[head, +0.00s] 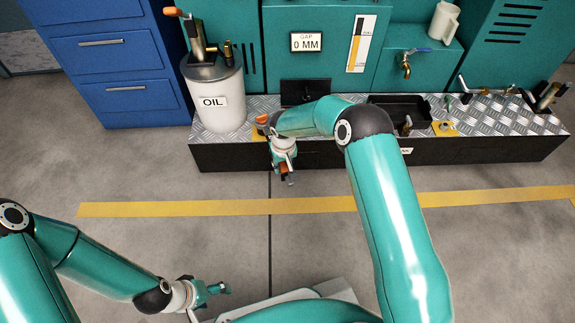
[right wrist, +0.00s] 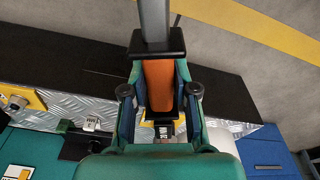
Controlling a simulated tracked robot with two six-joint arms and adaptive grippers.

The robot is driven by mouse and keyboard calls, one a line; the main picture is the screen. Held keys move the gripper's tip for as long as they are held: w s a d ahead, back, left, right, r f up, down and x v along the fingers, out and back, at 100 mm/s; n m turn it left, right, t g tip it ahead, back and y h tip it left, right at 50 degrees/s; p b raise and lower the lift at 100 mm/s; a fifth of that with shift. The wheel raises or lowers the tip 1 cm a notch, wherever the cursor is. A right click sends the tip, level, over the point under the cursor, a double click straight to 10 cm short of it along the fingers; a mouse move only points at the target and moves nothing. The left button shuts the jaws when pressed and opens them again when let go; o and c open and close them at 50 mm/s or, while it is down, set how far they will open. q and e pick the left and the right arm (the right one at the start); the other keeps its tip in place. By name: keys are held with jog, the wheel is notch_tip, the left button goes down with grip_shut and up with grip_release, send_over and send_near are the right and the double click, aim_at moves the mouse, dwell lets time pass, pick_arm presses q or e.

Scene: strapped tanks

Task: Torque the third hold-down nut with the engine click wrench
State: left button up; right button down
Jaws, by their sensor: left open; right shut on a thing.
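My right gripper (head: 285,168) hangs in front of the deck's front edge, left of the middle in the head view. It is shut on the orange grip of the click wrench, and the grip (right wrist: 158,85) and grey shaft (right wrist: 154,22) show in the right wrist view. A yellow plate with a nut (head: 445,128) sits on the deck at the right; a yellow plate with a nut (right wrist: 18,102) also shows at the left of the right wrist view. Another yellow patch lies near my right wrist, partly hidden. My left gripper (head: 216,289) is open and empty, low over the floor.
The treadplate deck (head: 500,112) has a dark front face. A white OIL drum (head: 213,95) stands at its left end, beside blue drawers (head: 110,60). A black tray (head: 400,108) and a brass tap (head: 406,65) are right of my right forearm. The floor in front is clear.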

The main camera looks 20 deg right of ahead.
jog(key=shift+a+r+m, duration=0.1)
jog(key=shift+a+m, duration=0.2)
jog(key=shift+a, duration=0.3)
jog(key=shift+a+b, duration=0.15)
jog(key=shift+b, duration=0.15)
jog(key=shift+w+a+m+b, duration=0.2)
jog(key=shift+a+m+b, duration=0.8)
jog(key=shift+a, duration=0.65)
jog(key=shift+a, duration=0.1)
jog(key=shift+w+a+m+h+b, duration=0.25)
jog(key=shift+a+m, duration=0.25)
jog(key=shift+a, duration=0.35)
jog(key=shift+w+a+m+h+b, duration=0.15)
jog(key=shift+w+a+m, duration=0.15)
jog(key=shift+a+m, duration=0.35)
